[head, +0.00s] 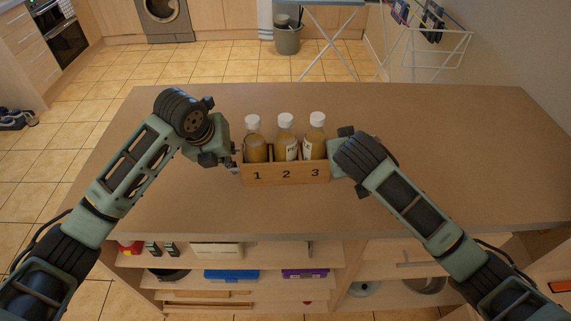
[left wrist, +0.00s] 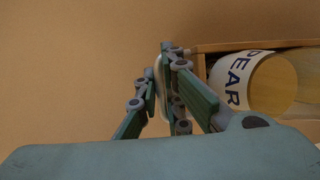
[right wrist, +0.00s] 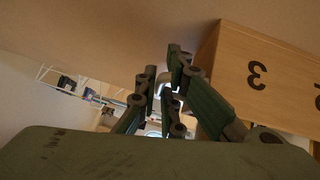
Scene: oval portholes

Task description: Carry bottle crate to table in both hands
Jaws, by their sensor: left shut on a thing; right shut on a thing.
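The wooden bottle crate (head: 286,174) is at the middle of the brown table (head: 440,150), over its top; I cannot tell whether its base touches. Its front carries the numbers 1, 2 and 3. Three white-capped bottles (head: 285,140) of yellow-brown liquid stand upright in it, one per compartment. My left gripper (head: 234,160) is shut on the crate's left end, apparently at a handle; the left wrist view shows its fingers (left wrist: 160,85) beside the crate wall. My right gripper (head: 333,165) is shut at the crate's right end; its fingers show in the right wrist view (right wrist: 163,85) beside the number 3.
The table top is otherwise clear around the crate. Open shelves below its front edge hold boxes, including a blue box (head: 231,275), and pans. Beyond the table are a grey bin (head: 288,40), an ironing board (head: 325,3) and a drying rack (head: 430,45).

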